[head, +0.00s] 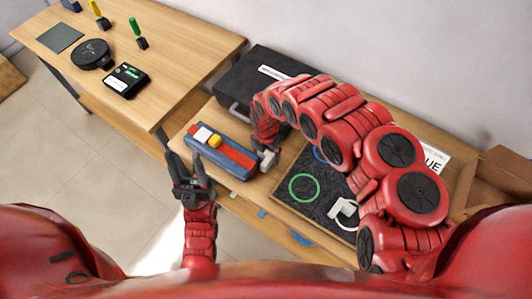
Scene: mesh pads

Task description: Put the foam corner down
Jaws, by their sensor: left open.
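A small pale grey-white piece, which looks like the foam corner (267,160), is at the tip of my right gripper (264,150), beside the right end of the blue and red case. The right gripper's fingers are mostly hidden by its wrist, but they seem closed on this piece. I cannot tell whether the piece touches the table. My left gripper (188,172) is open and empty, with its dark fingers pointing up the picture, just left of the case and near the table's front edge.
A blue and red case (228,158) with a white and a yellow block on top lies between the grippers. A dark mat (290,208) holds a green ring (304,187) and a white curved piece (345,212). A black case (245,85) stands behind. A cardboard box (500,175) is at right.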

